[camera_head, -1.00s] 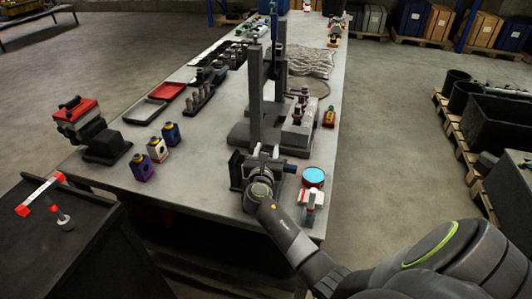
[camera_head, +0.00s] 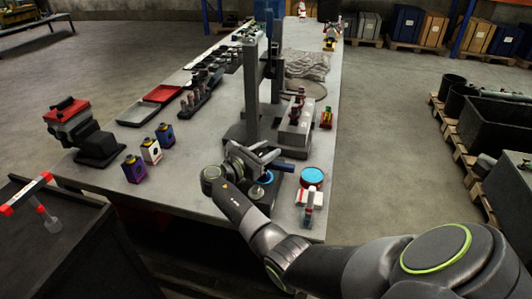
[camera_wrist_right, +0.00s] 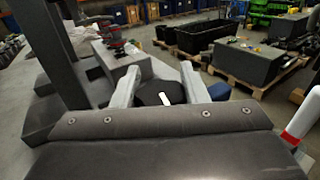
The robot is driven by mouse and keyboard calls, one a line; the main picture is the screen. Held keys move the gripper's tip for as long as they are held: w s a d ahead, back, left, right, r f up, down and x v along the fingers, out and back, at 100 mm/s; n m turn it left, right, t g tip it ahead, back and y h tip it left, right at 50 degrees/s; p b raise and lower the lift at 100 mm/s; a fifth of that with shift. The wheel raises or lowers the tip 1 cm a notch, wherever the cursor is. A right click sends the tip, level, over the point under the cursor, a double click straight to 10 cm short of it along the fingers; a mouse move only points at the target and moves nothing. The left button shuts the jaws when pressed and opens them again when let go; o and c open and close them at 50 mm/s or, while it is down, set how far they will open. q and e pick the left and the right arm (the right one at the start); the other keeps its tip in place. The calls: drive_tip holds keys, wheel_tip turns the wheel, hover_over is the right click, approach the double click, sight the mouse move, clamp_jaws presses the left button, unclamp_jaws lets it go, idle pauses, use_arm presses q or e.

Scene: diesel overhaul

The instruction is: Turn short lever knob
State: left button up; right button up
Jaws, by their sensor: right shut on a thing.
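My right gripper (camera_head: 268,158) is over a small dark fixture (camera_head: 262,190) at the near end of the bench, in front of the tall grey column. In the right wrist view its two light grey fingers (camera_wrist_right: 160,84) stand on either side of a dark round knob (camera_wrist_right: 150,95) with a white mark, and are shut on it. A blue part (camera_wrist_right: 219,91) shows to the right of the knob. In the head view the gripper hides most of the knob, so its turn angle cannot be told. My left gripper is in neither view.
A grey column stand (camera_head: 251,95) rises just behind the gripper. A blue-topped round tin (camera_head: 312,177) and a red-and-white item (camera_head: 308,198) stand close on the right. Several small bottles (camera_head: 151,151) and a red-topped device (camera_head: 82,130) are farther left.

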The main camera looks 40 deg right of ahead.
drive_tip(key=shift+g, duration=0.3)
drive_tip(key=o, duration=1)
drive_tip(key=shift+a, duration=0.1)
drive_tip(key=shift+s+a+b, duration=0.4)
drive_tip(key=shift+a+b, duration=0.45)
drive_tip(key=shift+a, duration=2)
drive_tip(key=shift+s+a+b, duration=0.35)
drive_tip(key=shift+a+b, duration=0.45)
drive_tip(key=shift+a, duration=2.1)
drive_tip(key=shift+s+a+b, duration=0.4)
drive_tip(key=shift+a+b, duration=0.45)
drive_tip(key=shift+a, duration=2)
